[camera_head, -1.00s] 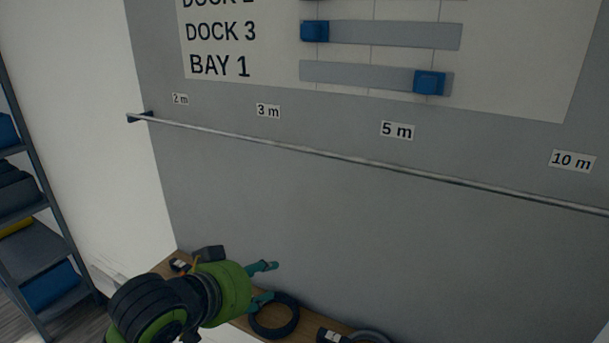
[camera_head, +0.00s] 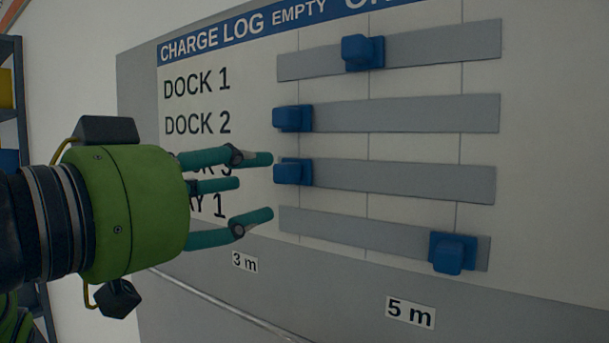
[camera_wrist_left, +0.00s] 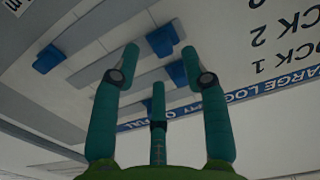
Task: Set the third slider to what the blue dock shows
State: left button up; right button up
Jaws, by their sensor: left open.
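The charge log board (camera_head: 420,94) has several slider rows. The third slider, DOCK 3, has a grey track (camera_head: 400,181) with its blue knob (camera_head: 292,172) at the left end. The DOCK 3 label is partly hidden by my left gripper (camera_head: 262,189). That gripper is open, its fingertips pointing right just left of the DOCK 3 knob and apart in the picture; I cannot tell the depth gap. In the left wrist view its open fingers (camera_wrist_left: 168,62) are empty, with blue knobs beyond. The blue dock and my right gripper are not in view.
The DOCK 1 knob (camera_head: 363,52) is left of its track's middle, the DOCK 2 knob (camera_head: 292,118) at the left end, the BAY 1 knob (camera_head: 452,252) near the right end. A thin rail (camera_head: 215,302) runs below the board. A shelf (camera_head: 17,110) stands at far left.

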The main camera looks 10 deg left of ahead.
aim_at(279, 176)
pick_arm(q)
jog(key=w, duration=0.1)
jog(key=p, duration=0.1)
jog(key=w+d+p, duration=0.1)
jog(key=shift+w+r, duration=0.3)
jog(key=shift+r, duration=0.1)
jog(key=shift+p+x, duration=0.3)
jog(key=shift+x, duration=0.9)
jog(key=shift+w+f, duration=0.15)
jog(key=shift+w, duration=0.05)
jog(key=shift+d, duration=0.1)
grip_shut()
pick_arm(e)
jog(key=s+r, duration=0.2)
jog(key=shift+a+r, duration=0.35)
